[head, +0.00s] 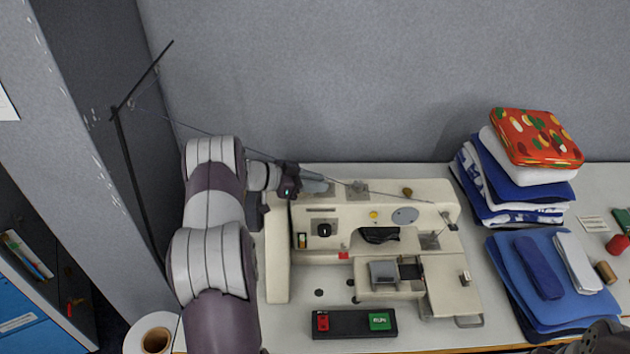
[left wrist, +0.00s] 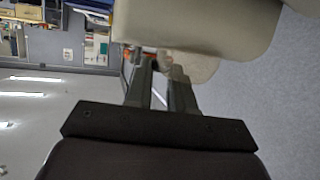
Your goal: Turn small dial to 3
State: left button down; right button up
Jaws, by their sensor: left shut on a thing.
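The cream sewing machine (head: 440,193) stands on the table. My left gripper (head: 322,187) is at the back left of its top, lying nearly level. Its fingers are shut on a small part there, which looks like the small dial; the fingers hide it and its numbers cannot be read. In the left wrist view, the two dark fingers (left wrist: 162,82) reach up to a rounded pale part (left wrist: 202,66) beside the machine's cream body (left wrist: 205,25). A larger black dial (head: 324,230) sits on the machine's front, apart from the gripper.
A thread runs from the black stand (head: 127,160) at the left over the machine. A control box (head: 353,324) with red and green buttons lies in front. Folded cloth (head: 545,280) and a cloth stack (head: 510,185) are at the right.

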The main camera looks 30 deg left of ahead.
dwell(0.5)
pick_arm(q)
jog(key=c, duration=1)
grip_release()
jog(key=shift+w+g, duration=0.1)
jog(key=shift+g, duration=0.2)
jog(key=shift+s+a+r, duration=0.1)
jog(key=shift+s+a, duration=0.2)
jog(key=b+v, duration=0.3)
jog(key=v, duration=0.8)
jog(key=shift+s+a+r, duration=0.15)
jog(key=shift+s+a, duration=0.05)
jog(key=shift+s, duration=0.1)
